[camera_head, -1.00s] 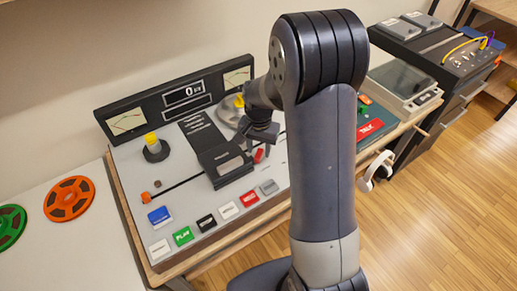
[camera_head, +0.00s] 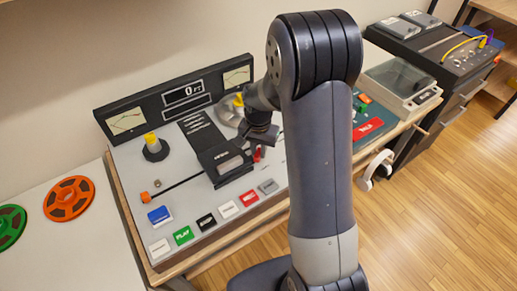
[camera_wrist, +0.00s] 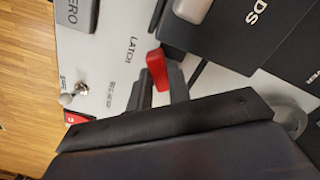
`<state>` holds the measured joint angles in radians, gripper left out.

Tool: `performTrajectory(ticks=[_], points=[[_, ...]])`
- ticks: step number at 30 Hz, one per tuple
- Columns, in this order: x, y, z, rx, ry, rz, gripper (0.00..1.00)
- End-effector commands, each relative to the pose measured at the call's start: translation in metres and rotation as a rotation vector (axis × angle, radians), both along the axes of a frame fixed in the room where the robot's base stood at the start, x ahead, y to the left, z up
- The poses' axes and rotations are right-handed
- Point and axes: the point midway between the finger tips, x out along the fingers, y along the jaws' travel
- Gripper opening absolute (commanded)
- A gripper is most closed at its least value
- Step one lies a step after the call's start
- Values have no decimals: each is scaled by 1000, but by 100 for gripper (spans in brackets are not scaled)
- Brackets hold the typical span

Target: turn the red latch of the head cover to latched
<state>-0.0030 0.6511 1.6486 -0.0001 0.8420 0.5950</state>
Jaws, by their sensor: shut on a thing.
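The red latch (camera_head: 257,154) is a small lever just right of the black head cover (camera_head: 230,165) on the tape machine. In the wrist view, the latch (camera_wrist: 157,70) stands between the two grey fingers of my gripper (camera_wrist: 160,90), beside printed text reading "LATCH". My gripper (camera_head: 263,138) is shut on the latch, its fingers on either side. The head cover's edge and lettering show in the wrist view (camera_wrist: 232,38), to the right of the latch. The cover lies down over the deck. The lower part of the latch is partly hidden by the fingers.
A row of buttons, including a green one (camera_head: 183,235), lines the deck's front. A meter panel (camera_head: 180,97) rises behind. Orange (camera_head: 68,198) and green reels lie on the left table.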

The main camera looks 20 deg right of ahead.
Motion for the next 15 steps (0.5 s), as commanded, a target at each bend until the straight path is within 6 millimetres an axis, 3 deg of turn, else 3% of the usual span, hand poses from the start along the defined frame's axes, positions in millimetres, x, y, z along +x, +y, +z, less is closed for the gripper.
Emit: performTrajectory(ticks=[8, 15], points=[[1, 1, 0, 0, -1, -33, 0], [2, 2, 0, 0, -1, -165, 0]])
